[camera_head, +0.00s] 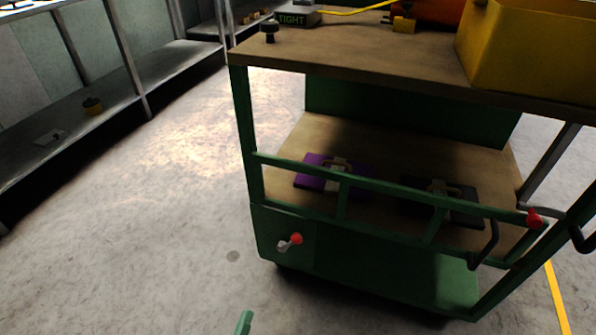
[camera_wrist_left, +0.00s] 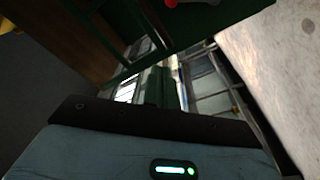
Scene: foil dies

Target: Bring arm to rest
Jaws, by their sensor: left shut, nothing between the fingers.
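My left gripper (camera_head: 243,322) shows only as a small green tip at the bottom edge of the head view. It is shut with nothing in it, over the concrete floor in front of the green cart (camera_head: 380,268). In the left wrist view the teal wrist housing with a green light fills the bottom, with a dark bar above it. The green cart also shows in the left wrist view (camera_wrist_left: 205,30), dark and tilted. My right gripper is in neither view.
The cart's wooden top holds a yellow bin (camera_head: 520,60) and a device reading TIGHT (camera_head: 292,19). Its lower shelf holds a purple flat block (camera_head: 312,176) and a dark one (camera_head: 462,216). A red-knobbed lever (camera_head: 295,239) sticks out. Floor at left (camera_head: 130,230) is clear.

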